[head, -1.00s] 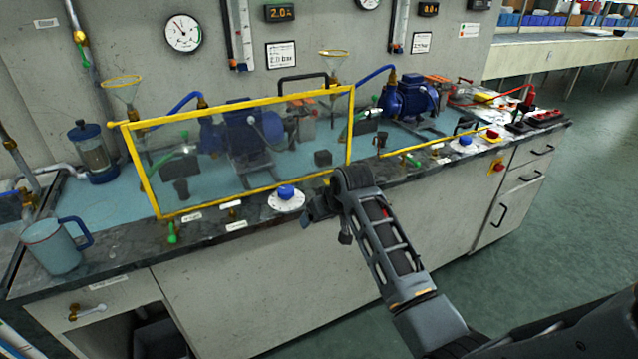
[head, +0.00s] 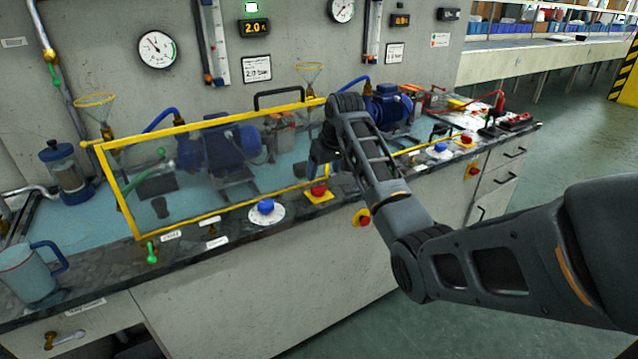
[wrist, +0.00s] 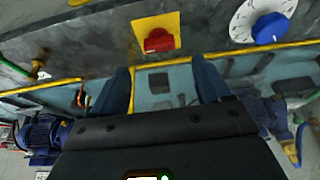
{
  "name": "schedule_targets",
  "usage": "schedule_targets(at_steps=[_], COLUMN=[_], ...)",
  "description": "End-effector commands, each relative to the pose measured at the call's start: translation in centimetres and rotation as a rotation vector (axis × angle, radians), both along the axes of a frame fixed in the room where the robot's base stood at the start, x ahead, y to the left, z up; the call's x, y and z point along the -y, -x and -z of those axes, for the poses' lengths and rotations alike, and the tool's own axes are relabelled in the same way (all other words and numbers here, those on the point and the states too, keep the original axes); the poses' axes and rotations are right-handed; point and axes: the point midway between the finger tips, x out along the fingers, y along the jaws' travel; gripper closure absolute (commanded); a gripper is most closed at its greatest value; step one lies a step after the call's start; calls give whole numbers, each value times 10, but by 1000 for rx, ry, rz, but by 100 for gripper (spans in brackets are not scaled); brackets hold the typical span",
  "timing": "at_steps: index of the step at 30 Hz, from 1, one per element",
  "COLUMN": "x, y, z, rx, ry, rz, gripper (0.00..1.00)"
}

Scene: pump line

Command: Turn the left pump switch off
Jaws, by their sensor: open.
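The left pump (head: 215,148), blue, stands behind a clear guard with a yellow frame (head: 112,190). In front of the guard, on the bench edge, are a blue knob on a white dial (head: 265,207) and a red knob on a yellow plate (head: 319,190). A red and yellow switch (head: 363,217) is on the cabinet front below. My gripper (head: 322,160) is above and behind the red knob, partly hidden by my arm. In the wrist view my gripper (wrist: 162,78) is open and empty, its fingers either side of the red knob's column, apart from the knob (wrist: 158,40).
The right pump (head: 388,108) has its own blue knob (head: 441,148), red knob (head: 466,140) and front switch (head: 473,170). A light blue jug (head: 28,274) stands at the left bench end. The guard's yellow bar (wrist: 165,63) crosses close to my fingers. Floor at right is clear.

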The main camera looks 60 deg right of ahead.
Motion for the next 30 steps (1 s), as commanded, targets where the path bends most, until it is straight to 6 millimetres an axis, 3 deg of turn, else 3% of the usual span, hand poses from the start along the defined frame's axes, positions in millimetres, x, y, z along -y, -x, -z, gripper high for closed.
schedule_targets(at_steps=[13, 25, 30], x=[12, 13, 13], y=[-20, -23, -22], z=[58, 65, 65], rx=[-2, 1, 0], ry=[-1, 1, 0], rz=[1, 0, 0], gripper=[23, 23, 40])
